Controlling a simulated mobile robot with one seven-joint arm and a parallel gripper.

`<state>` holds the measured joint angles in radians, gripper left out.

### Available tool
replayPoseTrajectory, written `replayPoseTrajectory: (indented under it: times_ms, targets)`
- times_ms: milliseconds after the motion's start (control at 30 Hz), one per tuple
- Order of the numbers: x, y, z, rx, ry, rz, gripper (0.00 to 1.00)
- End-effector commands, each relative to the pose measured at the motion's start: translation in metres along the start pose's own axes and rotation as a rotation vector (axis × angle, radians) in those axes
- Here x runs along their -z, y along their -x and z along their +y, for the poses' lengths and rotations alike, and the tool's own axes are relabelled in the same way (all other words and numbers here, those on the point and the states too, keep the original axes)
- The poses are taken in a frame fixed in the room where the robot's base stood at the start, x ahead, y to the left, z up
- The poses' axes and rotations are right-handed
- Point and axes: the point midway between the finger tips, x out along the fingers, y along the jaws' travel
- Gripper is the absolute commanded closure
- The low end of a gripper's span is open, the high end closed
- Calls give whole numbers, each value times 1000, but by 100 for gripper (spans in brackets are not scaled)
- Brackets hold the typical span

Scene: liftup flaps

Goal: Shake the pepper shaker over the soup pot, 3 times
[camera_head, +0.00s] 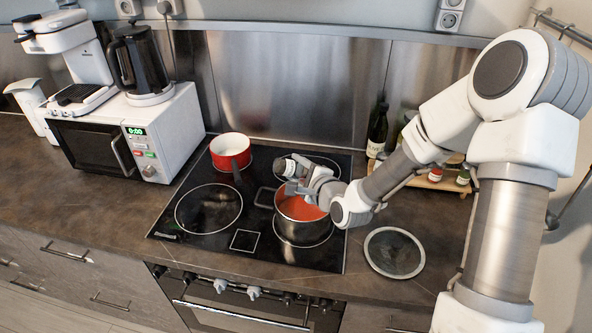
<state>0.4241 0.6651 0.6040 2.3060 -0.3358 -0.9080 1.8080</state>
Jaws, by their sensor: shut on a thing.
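The soup pot (301,232) is a steel pot with orange-red soup in it, on the front right of the black hob. My gripper (292,180) comes in from the right and is above the pot, toward its back left. It is shut on a small dark item, the pepper shaker (281,167), which looks tilted well over to the side. The shaker is small in view and partly hidden by the gripper, so I cannot tell which way its top points. My wrist hides part of the pot's right rim.
A red pan (230,151) stands at the back left of the hob (207,240). A glass lid (394,252) lies on the counter to the right. Bottles (377,131) and a jar rack (437,180) stand behind my arm. A microwave (160,130) stands left.

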Motion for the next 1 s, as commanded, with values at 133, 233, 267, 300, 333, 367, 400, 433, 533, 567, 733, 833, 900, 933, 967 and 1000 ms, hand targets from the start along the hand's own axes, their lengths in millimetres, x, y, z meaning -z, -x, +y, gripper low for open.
replayPoseTrajectory:
  times_ms: [133,233,267,300,333,367,400,433,533,567,733,833,900,933,967,1000]
  targets:
    - [-1,0,-1,-1,0,0,100]
    - [-1,0,-1,0,0,0,100]
    - [-1,0,-1,0,0,0,100]
    - [-1,0,-1,0,0,0,100]
    - [-1,0,-1,0,0,0,100]
    - [-1,0,-1,0,0,0,100]
    - [-1,0,-1,0,0,0,100]
    - [-1,0,-1,0,0,0,100]
    - [1,-1,3,0,0,0,100]
    - [3,-2,6,0,-1,0,100]
    - [14,-8,25,0,-2,0,100]
    - [15,-9,26,1,-1,0,100]
    - [11,-7,20,2,0,0,100]
    - [9,-6,16,2,0,0,100]
    - [8,-4,13,1,0,0,100]
    - [5,-3,8,1,0,0,100]
